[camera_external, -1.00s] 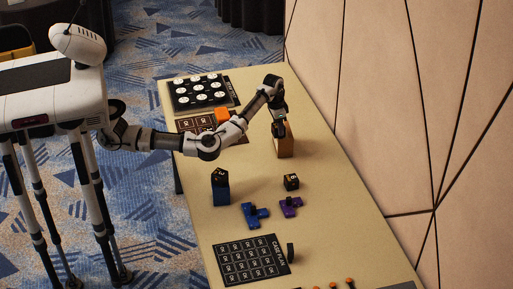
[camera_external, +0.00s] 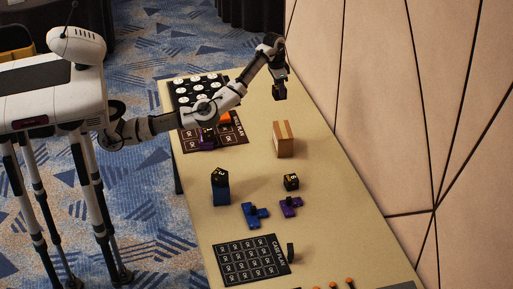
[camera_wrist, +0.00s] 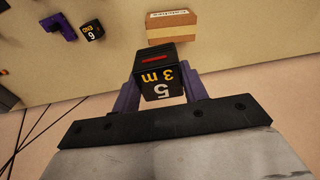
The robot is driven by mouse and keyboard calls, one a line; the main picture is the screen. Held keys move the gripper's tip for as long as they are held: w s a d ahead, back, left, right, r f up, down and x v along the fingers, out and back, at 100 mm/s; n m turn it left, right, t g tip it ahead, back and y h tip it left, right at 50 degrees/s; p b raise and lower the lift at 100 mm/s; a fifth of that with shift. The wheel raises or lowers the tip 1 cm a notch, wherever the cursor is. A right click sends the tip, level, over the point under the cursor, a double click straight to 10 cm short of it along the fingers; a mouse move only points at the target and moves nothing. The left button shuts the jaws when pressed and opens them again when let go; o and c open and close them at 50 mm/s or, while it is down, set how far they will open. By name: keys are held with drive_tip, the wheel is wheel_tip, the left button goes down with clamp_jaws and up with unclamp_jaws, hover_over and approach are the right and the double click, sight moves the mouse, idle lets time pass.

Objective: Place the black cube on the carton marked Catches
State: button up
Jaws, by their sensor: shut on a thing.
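My gripper (camera_external: 279,86) is shut on a black cube (camera_wrist: 163,76) and holds it in the air above the table, beyond the carton and apart from it.
A black cube (camera_external: 291,182) sits by a purple piece (camera_external: 290,207). Another black cube (camera_external: 219,176) tops a blue block (camera_external: 220,195). A blue piece (camera_external: 254,215) and a black grid card (camera_external: 250,260) lie nearer. My arm partly covers another card and an orange object. A panelled wall (camera_external: 370,110) borders the right.

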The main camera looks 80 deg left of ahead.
drive_tip(key=shift+r, duration=0.6)
drive_tip(key=shift+a+r+n, duration=0.2)
drive_tip(key=shift+n, duration=0.1)
drive_tip(key=a+n, duration=0.2)
drive_tip(key=n, duration=0.1)
approach(277, 130)
drive_tip(key=shift+n+y, duration=0.3)
drive_tip(key=shift+n, duration=0.1)
drive_tip(key=f, duration=0.5)
drive_tip(key=shift+w, duration=0.4)
drive_tip(key=shift+f+p, duration=0.15)
drive_tip(key=shift+p, duration=0.15)
drive_tip(key=o, duration=1.1)
